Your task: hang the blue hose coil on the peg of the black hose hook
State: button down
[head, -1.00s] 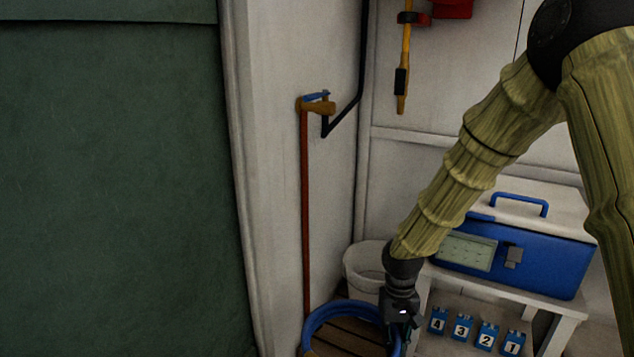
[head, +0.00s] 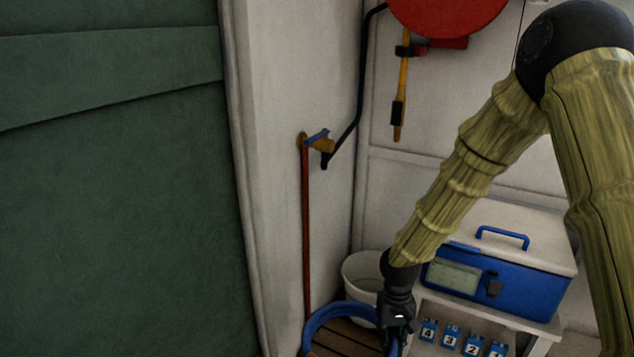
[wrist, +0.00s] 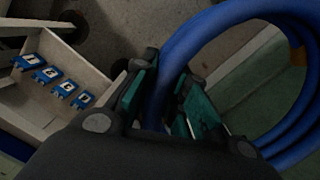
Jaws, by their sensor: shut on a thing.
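The blue hose coil (head: 334,311) hangs low at the bottom of the head view, partly cut off by the frame edge. My gripper (head: 396,335) is at the coil's right side. In the wrist view the coil (wrist: 196,38) is a large ring of several turns on the right. There my gripper (wrist: 165,98) has its green-padded fingers closed around one side of the coil. I cannot make out the black hose hook or its peg in either view.
A brass valve (head: 322,144) tops a red pipe (head: 305,235) on the wall, with a black pipe (head: 358,110) beside it. A white bucket (head: 360,270) and a blue toolbox (head: 495,280) stand near my arm. A red disc (head: 447,12) is high up.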

jog(key=shift+s+a+r+p, duration=0.1)
jog(key=shift+s+r+p, duration=0.15)
jog(key=shift+r+p, duration=1.5)
jog(key=shift+s+r+p, duration=0.25)
jog(key=shift+r+p, duration=0.85)
jog(key=shift+p, duration=1.3)
jog(key=shift+s+a+r+p, duration=0.1)
jog(key=shift+s+r+p, duration=0.15)
jog(key=shift+r+p, duration=1.5)
jog(key=shift+f, duration=0.5)
